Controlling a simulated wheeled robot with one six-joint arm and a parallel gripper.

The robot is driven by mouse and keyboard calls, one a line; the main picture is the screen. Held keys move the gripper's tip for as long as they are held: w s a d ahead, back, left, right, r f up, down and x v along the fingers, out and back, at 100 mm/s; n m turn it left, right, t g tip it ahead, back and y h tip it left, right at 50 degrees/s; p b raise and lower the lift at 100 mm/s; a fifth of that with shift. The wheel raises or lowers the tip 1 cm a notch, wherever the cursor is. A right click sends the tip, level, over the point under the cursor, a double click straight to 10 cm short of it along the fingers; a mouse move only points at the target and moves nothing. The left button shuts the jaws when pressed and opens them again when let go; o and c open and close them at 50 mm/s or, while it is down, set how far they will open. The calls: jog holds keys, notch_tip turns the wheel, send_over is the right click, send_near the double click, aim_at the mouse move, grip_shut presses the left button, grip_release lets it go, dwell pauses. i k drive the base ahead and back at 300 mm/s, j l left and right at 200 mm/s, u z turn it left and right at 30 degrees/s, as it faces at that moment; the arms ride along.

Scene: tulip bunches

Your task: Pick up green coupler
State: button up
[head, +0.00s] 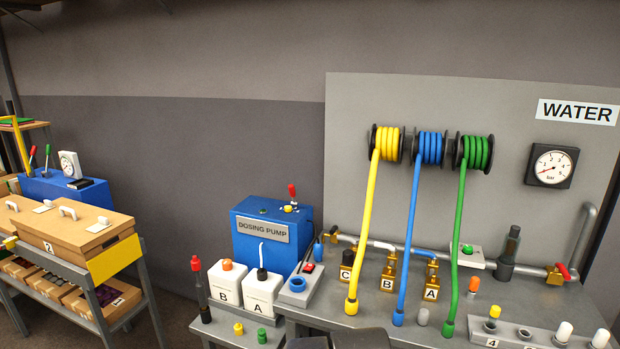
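The green hose (461,230) hangs from the green reel on the grey panel. Its lower end is a green coupler (448,328), which hangs at the front of the grey bench, right of the blue hose end. I cannot tell whether it touches the bench. A small green cap-like piece (262,336) stands on the lower shelf at the front, apart from the hose. Dark rounded parts, perhaps of my arm, show at the bottom edge in the middle. No gripper fingers are visible, and nothing is seen touching the green coupler.
The yellow hose (363,230) and blue hose (411,230) hang left of the green one. Brass valves (388,275) labelled A, B and C stand behind. A numbered rack (508,337) with small caps is at the right front. The blue dosing pump (270,250) and white bottles are left.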

aim_at(448, 327)
jog(key=i+l+z, duration=0.1)
jog(key=i+l, duration=0.2)
jog(key=i+l+z, duration=0.15)
jog(key=i, duration=0.35)
jog(key=l, duration=0.1)
